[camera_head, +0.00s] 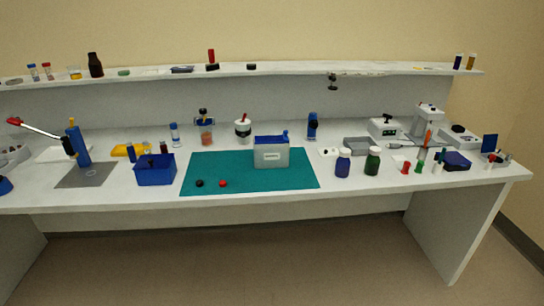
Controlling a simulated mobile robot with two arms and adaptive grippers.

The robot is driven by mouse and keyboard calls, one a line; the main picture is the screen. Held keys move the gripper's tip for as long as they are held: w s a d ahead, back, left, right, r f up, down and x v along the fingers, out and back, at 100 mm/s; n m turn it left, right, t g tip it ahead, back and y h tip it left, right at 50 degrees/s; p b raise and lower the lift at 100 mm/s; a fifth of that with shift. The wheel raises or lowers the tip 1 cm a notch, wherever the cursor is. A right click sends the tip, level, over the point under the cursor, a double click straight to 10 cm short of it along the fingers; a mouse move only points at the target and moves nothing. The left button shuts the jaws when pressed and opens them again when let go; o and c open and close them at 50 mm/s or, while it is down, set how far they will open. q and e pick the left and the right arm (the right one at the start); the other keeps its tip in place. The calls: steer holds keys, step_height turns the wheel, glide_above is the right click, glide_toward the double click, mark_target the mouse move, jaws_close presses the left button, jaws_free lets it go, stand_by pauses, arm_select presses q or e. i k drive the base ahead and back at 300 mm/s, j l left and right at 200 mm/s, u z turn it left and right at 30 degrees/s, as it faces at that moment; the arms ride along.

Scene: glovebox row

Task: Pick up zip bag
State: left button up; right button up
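I cannot make out a zip bag for certain. A small pale flat item lies on the grey mat (72,180) at the left of the bench, too small to identify. Other pale flat patches lie on the right side of the bench and on the shelf, also too small to name. Neither of my grippers shows in the head view.
The white bench (240,202) holds a teal mat (305,182) with a grey-white box (271,157), a blue bin (155,172), a blue press (78,145), blue and green bottles (372,161) and a balance (388,128). A loaded shelf (290,72) runs behind. The floor in front is clear.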

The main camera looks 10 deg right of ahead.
mark_target(271, 151)
steer(key=i+l, duration=0.15)
steer(key=i, duration=0.4)
steer(key=i+l, duration=0.2)
steer(key=i, duration=0.4)
steer(key=i+l, duration=0.15)
steer(key=i, duration=0.4)
